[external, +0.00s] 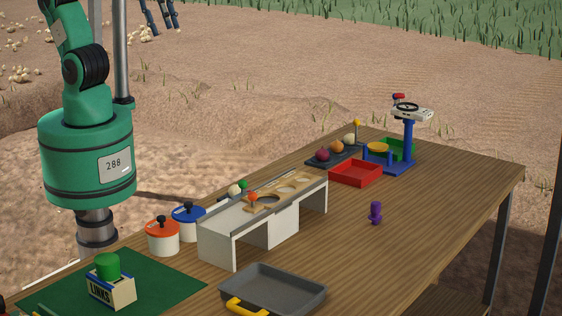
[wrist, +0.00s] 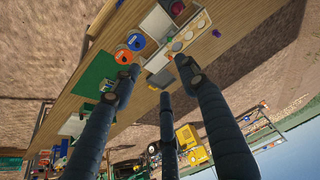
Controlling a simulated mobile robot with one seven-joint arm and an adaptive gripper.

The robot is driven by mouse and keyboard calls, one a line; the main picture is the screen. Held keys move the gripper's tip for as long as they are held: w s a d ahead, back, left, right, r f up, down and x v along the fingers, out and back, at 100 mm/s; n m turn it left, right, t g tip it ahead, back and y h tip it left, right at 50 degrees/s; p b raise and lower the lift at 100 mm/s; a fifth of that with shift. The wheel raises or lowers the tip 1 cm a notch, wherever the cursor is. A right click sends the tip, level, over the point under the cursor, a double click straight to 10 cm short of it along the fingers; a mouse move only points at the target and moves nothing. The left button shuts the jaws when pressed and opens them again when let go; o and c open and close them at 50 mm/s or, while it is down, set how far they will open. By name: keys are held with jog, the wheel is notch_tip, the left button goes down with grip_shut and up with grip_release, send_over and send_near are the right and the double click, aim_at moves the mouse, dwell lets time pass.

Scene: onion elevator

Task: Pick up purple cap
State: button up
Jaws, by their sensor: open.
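The purple cap (external: 376,213) is a small purple piece with a narrow waist. It stands alone on the bare right part of the wooden table in the external view. It also shows as a small purple spot (wrist: 216,33) near the table edge in the wrist view. My gripper (wrist: 160,78) shows three dark fingers spread apart, open and empty. The cap lies beyond the fingertips, up and to the right in the wrist view, well clear of them. My gripper's fingers cannot be made out in the external view.
A white stand with a wooden holed board (external: 264,222) stands mid-table. A grey tray (external: 272,291) with a yellow handle lies in front. Orange (external: 163,238) and blue (external: 188,222) lidded pots stand left. A red tray (external: 355,173) and blue scale stand (external: 407,140) are behind the cap.

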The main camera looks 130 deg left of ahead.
jog(key=w+a+r, duration=0.2)
jog(key=w, duration=0.6)
jog(key=m+g+p, duration=0.3)
jog(key=g+p, duration=0.2)
send_over(376, 202)
notch_tip(376, 202, down, 37)
jog(key=shift+d+f, duration=0.1)
jog(key=shift+f, duration=0.05)
jog(key=shift+f, duration=0.1)
jog(key=shift+f, duration=4.2)
jog(key=shift+f, duration=0.15)
